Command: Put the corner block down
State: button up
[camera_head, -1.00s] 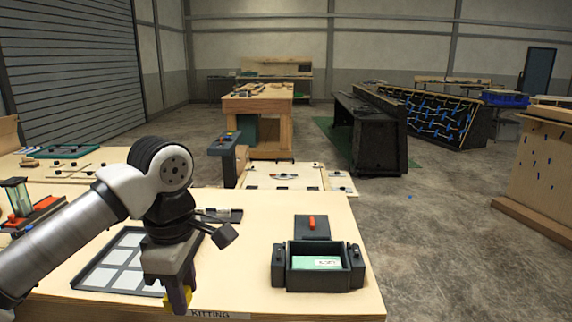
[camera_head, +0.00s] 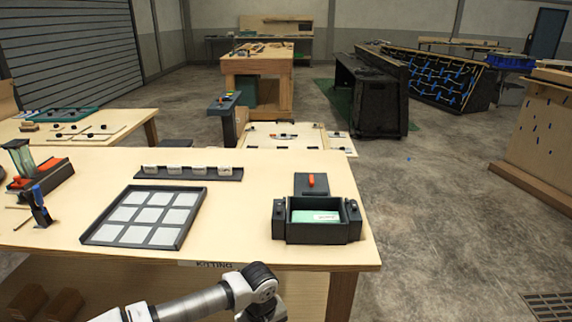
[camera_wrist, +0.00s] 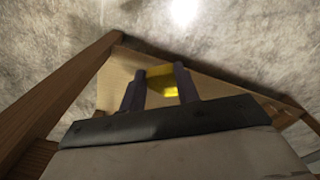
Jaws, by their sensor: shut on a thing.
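The corner block (camera_wrist: 162,84) is yellow and sits between the two dark fingers of my gripper (camera_wrist: 158,78) in the wrist view. My gripper is shut on it. Part of the block is hidden by the gripper body, so its full shape cannot be told. A pale wooden panel lies behind the block in the wrist view; whether they touch cannot be told. In the head view my arm reaches in low, in front of the table (camera_head: 280,255), and the gripper and block are outside that picture.
On the table are a dark tray with pale square tiles (camera_head: 187,240), a dark open box (camera_head: 281,230) with a green-white card, a lid with a red handle (camera_head: 311,183) and a narrow rack (camera_head: 232,178). Bare tabletop lies between tray and box. Brown wooden beams (camera_wrist: 75,90) flank the wrist view.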

jog(key=w+d+f+m, duration=0.1)
jog(key=d+f+m, duration=0.1)
jog(key=f, duration=0.7)
jog(key=w+d+f+m, duration=0.1)
jog(key=d+f+m, duration=0.2)
jog(key=f, duration=0.7)
jog(key=shift+w+d+f+m, duration=0.3)
jog(key=shift+w+m, duration=0.05)
jog(key=shift+m, duration=0.35)
jog(key=r, duration=0.5)
jog(key=shift+w+a+r, duration=0.2)
jog(key=shift+w+r, duration=0.05)
jog(key=shift+r, duration=0.15)
